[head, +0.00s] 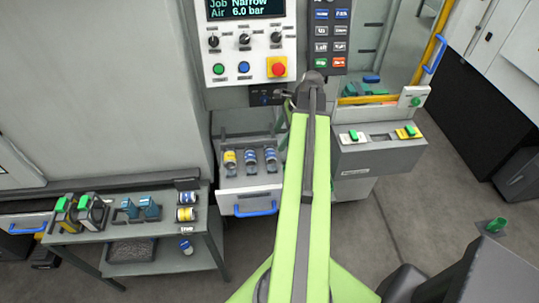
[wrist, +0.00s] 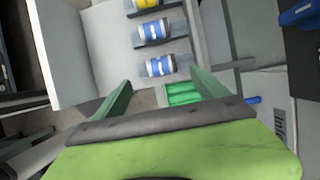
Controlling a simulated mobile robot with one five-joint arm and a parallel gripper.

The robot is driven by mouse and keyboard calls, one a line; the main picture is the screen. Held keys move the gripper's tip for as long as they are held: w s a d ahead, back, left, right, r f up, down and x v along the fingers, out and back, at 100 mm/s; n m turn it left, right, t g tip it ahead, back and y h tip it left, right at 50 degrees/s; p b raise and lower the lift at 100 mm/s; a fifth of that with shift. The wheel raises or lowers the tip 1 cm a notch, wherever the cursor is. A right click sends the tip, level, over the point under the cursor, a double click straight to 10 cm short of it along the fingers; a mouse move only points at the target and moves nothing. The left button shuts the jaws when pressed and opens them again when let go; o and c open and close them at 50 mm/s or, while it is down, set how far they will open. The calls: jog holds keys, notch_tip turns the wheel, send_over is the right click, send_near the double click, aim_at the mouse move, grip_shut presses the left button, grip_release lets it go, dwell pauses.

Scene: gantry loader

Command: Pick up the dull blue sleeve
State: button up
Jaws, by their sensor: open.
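Two blue sleeves with white bands lie in grey-blue cradles in an open drawer, one (head: 251,158) in the middle and one (head: 270,157) at the right. They also show in the wrist view, the nearer (wrist: 160,66) just beyond my fingertips and the other (wrist: 153,31) farther off. I cannot tell which of the blue sleeves is the dull one. My gripper (wrist: 160,86) is open, with its green fingers apart and no sleeve between them. In the head view my arm hides the gripper.
A yellow sleeve (head: 230,158) lies left in the drawer (head: 245,196). A side bench (head: 130,232) bears another blue sleeve (head: 187,198) and a yellow one (head: 186,214). Another blue sleeve (head: 186,246) lies on its lower shelf. A control panel (head: 245,55) stands above the drawer.

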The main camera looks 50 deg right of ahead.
aim_at(271, 152)
jog(key=b+x, duration=0.2)
jog(key=x, duration=0.1)
jog(key=b+x, duration=0.2)
jog(key=shift+d+f, duration=0.1)
jog(key=shift+f, duration=0.35)
jog(key=shift+r, duration=0.1)
jog(key=b+x, duration=0.5)
jog(key=shift+d+f, duration=0.1)
jog(key=shift+f, duration=0.15)
jog(key=shift+r, duration=0.2)
jog(key=c, duration=1.7)
